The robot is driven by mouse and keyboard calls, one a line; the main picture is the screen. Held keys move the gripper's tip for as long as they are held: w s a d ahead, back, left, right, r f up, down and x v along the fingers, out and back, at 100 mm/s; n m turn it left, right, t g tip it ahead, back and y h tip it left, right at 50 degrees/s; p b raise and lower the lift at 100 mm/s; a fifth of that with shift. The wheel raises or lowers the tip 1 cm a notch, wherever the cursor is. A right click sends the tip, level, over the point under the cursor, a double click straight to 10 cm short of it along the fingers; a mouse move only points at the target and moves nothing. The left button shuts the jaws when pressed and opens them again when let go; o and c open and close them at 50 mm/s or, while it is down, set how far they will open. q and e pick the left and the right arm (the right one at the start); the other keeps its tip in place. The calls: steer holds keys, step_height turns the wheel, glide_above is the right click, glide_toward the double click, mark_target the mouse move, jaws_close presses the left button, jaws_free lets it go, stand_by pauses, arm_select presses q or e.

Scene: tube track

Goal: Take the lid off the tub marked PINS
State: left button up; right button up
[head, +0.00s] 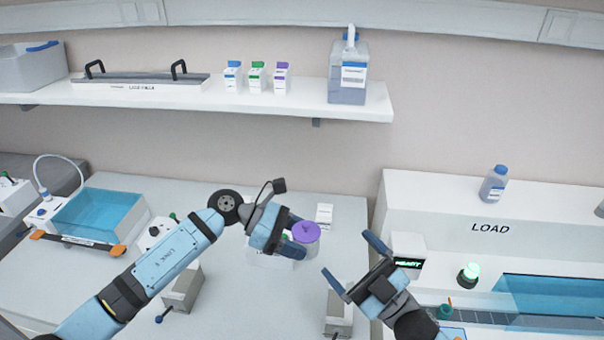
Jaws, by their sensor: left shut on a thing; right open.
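A tub with a purple lid (308,232) stands on the left bench, right at my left gripper (299,238). My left gripper is shut on the purple lid, its fingers at the lid's left side. No PINS marking is readable on the tub; the gripper hides part of it. A bit of green shows behind the fingers, perhaps another lid. My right gripper (347,254) is open and empty, to the right of the purple-lidded tub and apart from it.
A small white box (324,214) stands behind the tub. Grey blocks (183,290) and a blue-water bath (98,215) are on the left bench. A raised ledge marked LOAD (490,228) is at the right. A shelf (200,96) with bottles and boxes runs above.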

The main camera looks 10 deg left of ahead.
steer(key=s+a+r+n+g+y, duration=0.1)
steer(key=a+r+n+g+y, duration=0.2)
steer(key=n+g, duration=0.45)
steer(key=s+a+r+n+g, duration=0.2)
steer(key=a+r+n+g, duration=0.15)
steer(key=n+g, duration=0.45)
step_height(320, 180, up, 4)
steer(key=r+n+t+h, duration=0.1)
steer(key=n+t+h, duration=0.1)
steer(key=n+h, duration=1.95)
glide_above(306, 228)
steer(key=shift+m+h, duration=0.25)
steer(key=shift+m, duration=0.05)
steer(key=f, duration=0.7)
steer(key=w+f, duration=0.1)
steer(key=f, duration=0.3)
steer(key=shift+a+f, duration=0.15)
steer(key=shift+a, duration=0.25)
steer(key=c, duration=0.6)
steer(key=o, duration=0.6)
